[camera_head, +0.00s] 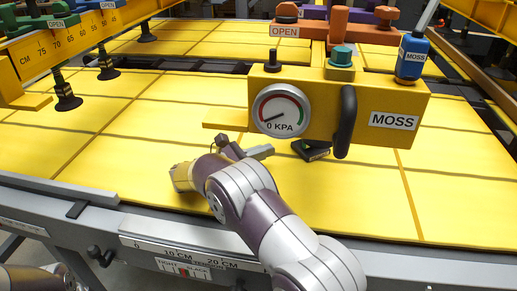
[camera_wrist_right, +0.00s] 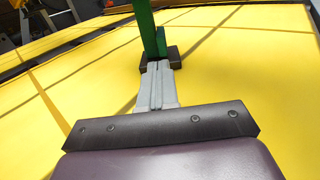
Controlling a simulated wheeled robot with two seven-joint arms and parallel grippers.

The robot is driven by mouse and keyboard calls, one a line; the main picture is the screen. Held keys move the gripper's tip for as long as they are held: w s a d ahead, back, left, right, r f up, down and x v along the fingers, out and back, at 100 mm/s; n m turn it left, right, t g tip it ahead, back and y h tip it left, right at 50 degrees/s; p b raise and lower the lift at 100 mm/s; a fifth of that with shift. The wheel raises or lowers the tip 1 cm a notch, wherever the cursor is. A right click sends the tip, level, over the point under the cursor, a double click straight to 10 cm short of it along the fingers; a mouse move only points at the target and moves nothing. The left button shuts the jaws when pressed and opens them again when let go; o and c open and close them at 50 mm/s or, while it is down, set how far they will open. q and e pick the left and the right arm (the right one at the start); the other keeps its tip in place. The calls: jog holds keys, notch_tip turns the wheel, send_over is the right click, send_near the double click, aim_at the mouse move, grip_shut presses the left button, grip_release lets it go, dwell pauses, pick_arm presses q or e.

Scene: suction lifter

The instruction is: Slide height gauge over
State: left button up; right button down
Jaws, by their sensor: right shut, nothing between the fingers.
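A green upright post on a dark block base, which I take to be the height gauge, stands on the yellow panel in the right wrist view (camera_wrist_right: 150,28). In the head view its dark foot (camera_head: 311,150) shows below the yellow lifter box; its upper part is hidden behind the box. My right gripper (camera_head: 262,152) reaches in from the front, low over the panel, with its fingers shut and empty. In the right wrist view the fingertips (camera_wrist_right: 158,68) point at the base and are at or very near it; I cannot tell whether they touch.
The yellow lifter box (camera_head: 340,105) with a 0 KPA dial (camera_head: 281,110) and black handle (camera_head: 346,121) hangs above my gripper. A suction cup (camera_head: 68,102) is at the left. A rail marked in CM (camera_head: 200,258) runs along the front edge. The panel at right is clear.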

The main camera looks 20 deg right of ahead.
jog(key=d, duration=0.3)
jog(key=d+p, duration=0.1)
jog(key=d, duration=0.2)
jog(key=w+d+p, duration=0.1)
jog(key=d, duration=0.2)
jog(key=shift+d, duration=0.15)
jog(key=shift+w+d+f+b, duration=0.1)
jog(key=shift+f+b, duration=0.05)
jog(key=shift+b, duration=0.3)
jog(key=d+b, duration=0.1)
jog(key=b, duration=0.1)
jog(key=shift+f+b, duration=0.2)
jog(key=shift+b, duration=0.15)
jog(key=shift+d+r, duration=0.25)
jog(key=shift+r, duration=0.2)
jog(key=shift+f, duration=0.1)
